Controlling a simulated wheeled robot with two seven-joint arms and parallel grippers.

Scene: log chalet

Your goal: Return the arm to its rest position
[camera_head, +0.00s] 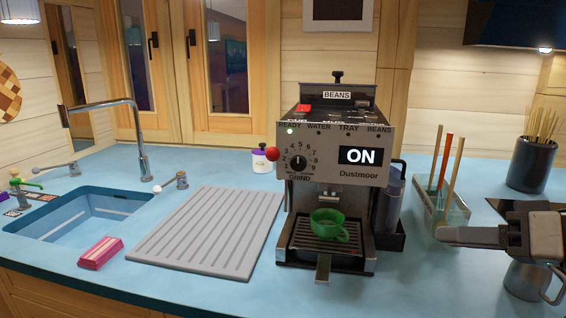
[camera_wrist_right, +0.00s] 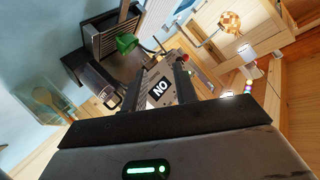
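My right gripper (camera_head: 442,235) is at the right of the head view, above the counter and to the right of the coffee machine. Its fingers point left toward the machine. In the right wrist view its two dark fingers (camera_wrist_right: 157,78) stand apart with nothing between them; the machine's display shows beyond the gap. The right arm comes in from the right edge; most of it is out of frame. My left arm and left gripper show in neither view.
The coffee machine (camera_head: 336,160) reads ON, with a green cup (camera_head: 329,226) on its drip tray. A metal jug (camera_head: 526,281) stands close below my right gripper. A clear utensil holder (camera_head: 428,207) is behind it. A ribbed mat (camera_head: 210,235) lies left.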

